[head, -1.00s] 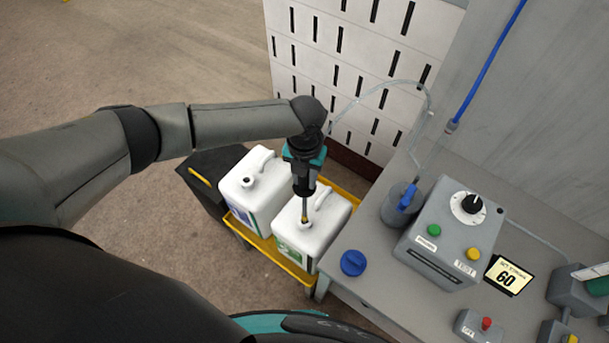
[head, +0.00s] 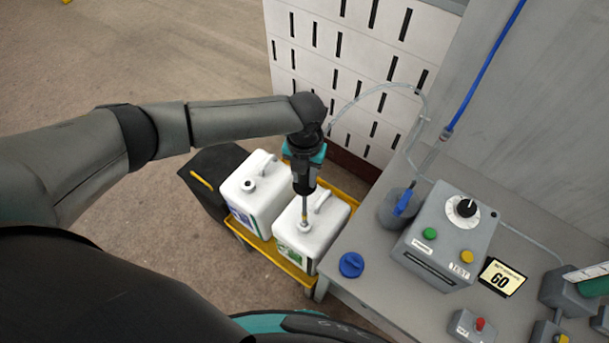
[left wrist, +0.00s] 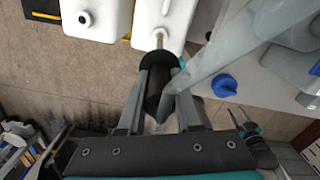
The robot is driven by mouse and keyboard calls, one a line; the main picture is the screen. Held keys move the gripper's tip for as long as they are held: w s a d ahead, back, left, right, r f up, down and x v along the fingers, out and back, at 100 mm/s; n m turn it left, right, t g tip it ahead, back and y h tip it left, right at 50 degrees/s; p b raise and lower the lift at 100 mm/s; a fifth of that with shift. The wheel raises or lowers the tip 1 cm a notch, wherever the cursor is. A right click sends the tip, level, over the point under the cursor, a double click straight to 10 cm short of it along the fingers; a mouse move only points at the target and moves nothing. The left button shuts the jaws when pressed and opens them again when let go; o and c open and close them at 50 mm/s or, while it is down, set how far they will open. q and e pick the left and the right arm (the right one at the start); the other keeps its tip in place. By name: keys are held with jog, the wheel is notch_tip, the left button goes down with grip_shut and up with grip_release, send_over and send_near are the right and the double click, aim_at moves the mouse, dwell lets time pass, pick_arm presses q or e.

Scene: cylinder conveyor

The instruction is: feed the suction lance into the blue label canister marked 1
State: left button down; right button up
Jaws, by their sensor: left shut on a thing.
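Two white canisters stand side by side. The left one, the blue label canister (head: 257,192), has an open neck and its label is partly seen. The right one, the green label canister (head: 315,235), carries a green label. My left gripper (head: 304,184) is shut on the suction lance (head: 304,207), upright over the green label canister. The lance's lower end meets that canister's neck; how deep it sits I cannot tell. In the left wrist view the gripper (left wrist: 158,98) holds the lance's dark body, and its thin end (left wrist: 158,40) is at the same neck.
Both canisters stand in a yellow tray (head: 268,252), with a black box (head: 209,180) at left. The grey bench (head: 335,280) at right carries a blue cap (head: 352,264) and a control box (head: 445,240). A clear hose (head: 385,86) arcs behind the gripper.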

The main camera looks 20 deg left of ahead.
pick_arm(q)
jog(key=shift+r, duration=2.45)
pick_arm(e)
jog(key=shift+r, duration=0.15)
